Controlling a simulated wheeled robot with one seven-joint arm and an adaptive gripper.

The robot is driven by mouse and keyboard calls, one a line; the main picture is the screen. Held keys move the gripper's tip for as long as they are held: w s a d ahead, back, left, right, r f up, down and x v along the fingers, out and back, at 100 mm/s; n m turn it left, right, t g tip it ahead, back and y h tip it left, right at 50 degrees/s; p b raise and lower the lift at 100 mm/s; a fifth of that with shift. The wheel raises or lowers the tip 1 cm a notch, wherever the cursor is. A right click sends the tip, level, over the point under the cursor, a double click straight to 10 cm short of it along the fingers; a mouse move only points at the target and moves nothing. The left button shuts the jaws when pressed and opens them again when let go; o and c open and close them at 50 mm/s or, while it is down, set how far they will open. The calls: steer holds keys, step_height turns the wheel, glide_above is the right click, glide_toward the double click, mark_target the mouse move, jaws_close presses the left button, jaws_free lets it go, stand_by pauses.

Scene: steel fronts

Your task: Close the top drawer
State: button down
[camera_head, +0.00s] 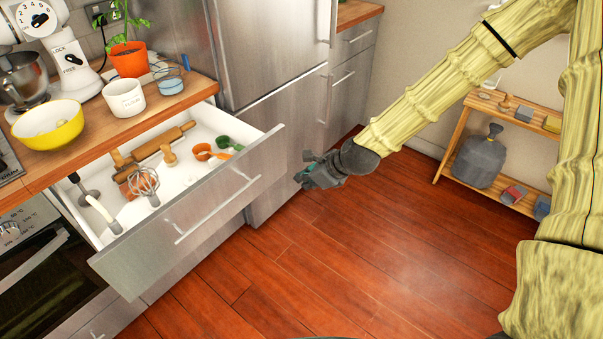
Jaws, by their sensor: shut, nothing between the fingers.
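The top drawer (165,262) is pulled out from under the wooden counter. It has a steel front with a long bar handle (217,208), and its white inside is open to view. In it lie a rolling pin (163,143), a whisk (144,183), a green scoop (223,142) and other utensils. My gripper (303,173) is shut and empty. In the picture it is to the right of the drawer front's right end, apart from it and above the floor.
A yellow bowl (48,128), white canister (124,98), potted plant (129,60) and stand mixer stand on the counter (75,160). A tall steel fridge (270,50) rises behind the drawer. A wooden shelf (520,103) stands at the right. The wooden floor (340,265) in front is clear.

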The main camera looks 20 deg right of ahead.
step_height(320, 180, up, 3)
steer(key=w+d+m, duration=0.2)
steer(key=m, duration=0.1)
glide_toward(273, 170)
step_height(273, 170, down, 4)
steer(key=shift+w+a+r+t, duration=0.1)
steer(key=shift+w+a+t, duration=0.1)
steer(key=shift+w+a, duration=0.3)
steer(key=shift+w+a+r+t, duration=0.1)
steer(key=shift+w+a+t, duration=0.2)
steer(key=shift+w, duration=0.35)
